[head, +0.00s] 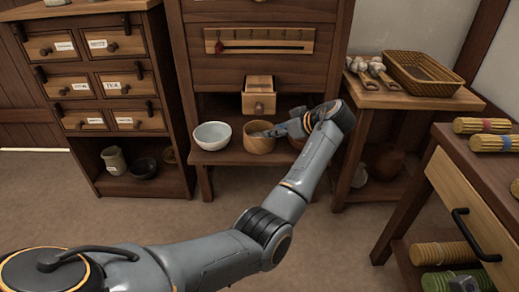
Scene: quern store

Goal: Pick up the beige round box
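The beige round box (259,144) looks like a tan, open-topped round container. It stands on the low ledge of the middle cabinet in the head view, between a pale bowl and a reddish-brown bowl. My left gripper (268,132) reaches in from the right, with its fingertips at the box's upper rim. The fingers are small and overlap the rim, so I cannot tell whether they touch it or how far apart they are. My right gripper does not show clearly.
The pale bowl (212,135) is close left of the box; the reddish-brown bowl (297,142) is partly behind my gripper. A small drawer (259,103) juts out above. A side table (405,98) with a wicker tray (423,80) stands right.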

